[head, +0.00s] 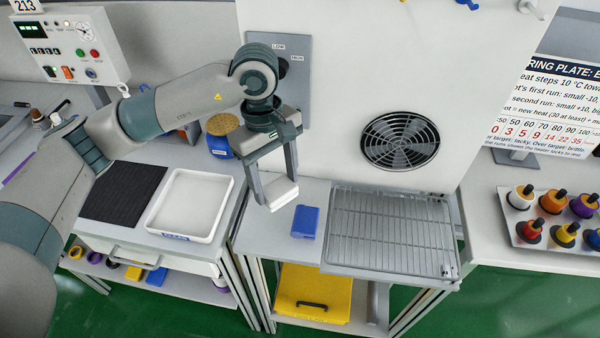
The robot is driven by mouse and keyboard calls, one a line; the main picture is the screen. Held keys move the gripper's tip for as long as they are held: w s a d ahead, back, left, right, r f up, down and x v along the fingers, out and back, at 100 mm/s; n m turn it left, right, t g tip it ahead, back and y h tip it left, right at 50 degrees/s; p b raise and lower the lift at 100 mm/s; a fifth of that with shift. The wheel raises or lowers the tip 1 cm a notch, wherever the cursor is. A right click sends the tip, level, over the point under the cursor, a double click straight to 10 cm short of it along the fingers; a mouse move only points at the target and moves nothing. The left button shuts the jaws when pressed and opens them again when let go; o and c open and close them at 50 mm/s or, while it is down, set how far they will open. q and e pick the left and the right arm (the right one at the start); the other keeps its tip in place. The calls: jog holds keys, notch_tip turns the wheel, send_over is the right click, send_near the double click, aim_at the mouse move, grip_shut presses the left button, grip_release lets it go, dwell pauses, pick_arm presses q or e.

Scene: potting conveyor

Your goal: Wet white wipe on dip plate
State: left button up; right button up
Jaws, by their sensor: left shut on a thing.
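My left gripper (270,186) reaches in from the left and points down, shut on a white block-shaped wipe (281,194). The wipe is over the left part of the grey bench; I cannot tell whether it touches the top. A blue can (219,151) with a round, tan, dotted top plate (222,124), which looks like the dip plate, stands behind and left of the gripper. The wipe is apart from it. The can's right side is close behind the gripper in the picture. My right gripper is not in view.
A blue block (306,221) lies right of the wipe, beside a wire rack (391,232). A white tray (190,203) and a black ribbed mat (124,192) lie to the left. A white panel with a round fan grille (400,139) stands behind. Coloured bottles (554,202) stand far right.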

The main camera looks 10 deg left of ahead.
pick_arm(q)
jog(key=s+a+m+y, duration=0.1)
jog(key=s+a+m, duration=0.4)
jog(key=a+m, duration=0.4)
jog(key=shift+f+m, duration=0.3)
